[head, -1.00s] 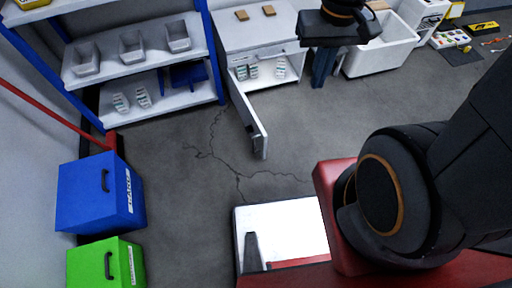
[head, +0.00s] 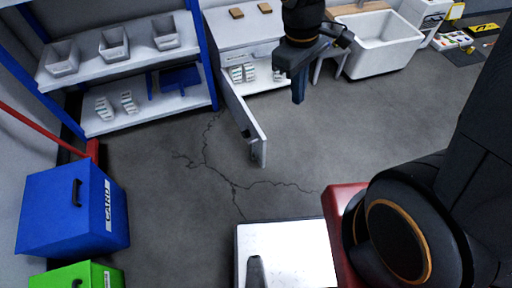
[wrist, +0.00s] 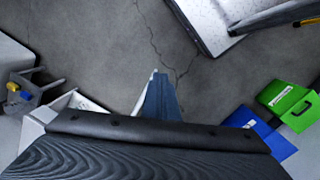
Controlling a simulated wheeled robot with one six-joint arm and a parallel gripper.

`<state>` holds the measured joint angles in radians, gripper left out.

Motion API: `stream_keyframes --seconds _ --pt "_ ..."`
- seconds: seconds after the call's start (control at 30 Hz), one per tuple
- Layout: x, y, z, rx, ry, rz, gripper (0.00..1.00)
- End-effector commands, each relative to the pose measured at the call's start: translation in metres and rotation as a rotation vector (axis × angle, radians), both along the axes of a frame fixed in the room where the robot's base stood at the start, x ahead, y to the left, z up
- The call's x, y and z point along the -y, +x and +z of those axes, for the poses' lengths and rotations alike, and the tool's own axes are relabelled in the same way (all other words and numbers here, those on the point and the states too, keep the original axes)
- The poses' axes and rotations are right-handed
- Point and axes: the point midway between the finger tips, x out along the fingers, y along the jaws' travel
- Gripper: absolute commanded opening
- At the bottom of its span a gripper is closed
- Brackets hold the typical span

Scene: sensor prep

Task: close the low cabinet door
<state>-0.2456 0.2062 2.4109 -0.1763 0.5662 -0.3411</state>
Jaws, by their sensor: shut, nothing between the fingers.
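The low cabinet (head: 228,29) is white and stands against the back wall in the head view. Its door (head: 242,112) is wide open, swung out from the left side toward me over the floor. Small white-and-green packs (head: 238,74) show inside on the cabinet floor. My gripper (head: 298,92) points down with its blue fingers together, to the right of the door and in front of the cabinet opening, apart from the door in this view. In the wrist view, my fingers (wrist: 161,98) overlap a thin white edge that looks like the door; contact cannot be told.
A white sink (head: 380,48) stands right of the cabinet. A blue-framed shelf (head: 115,62) with grey bins stands left. A blue box (head: 62,215) and a green box (head: 70,278) are at the lower left. Cracked grey floor (head: 190,190) is clear around the door.

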Motion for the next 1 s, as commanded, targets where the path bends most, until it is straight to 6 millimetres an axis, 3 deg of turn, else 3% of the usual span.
stream_keyframes --seconds 0.03,0.7,0.9,1.0 --pt "-0.008 0.01 -0.027 -0.007 -0.008 0.063 0.0" --pt "-0.113 0.089 -0.249 -0.079 -0.118 0.91 0.0" --pt "-0.14 0.101 -0.299 -0.099 -0.146 1.108 0.0" --pt "-0.148 0.104 -0.314 -0.104 -0.154 1.168 0.0"
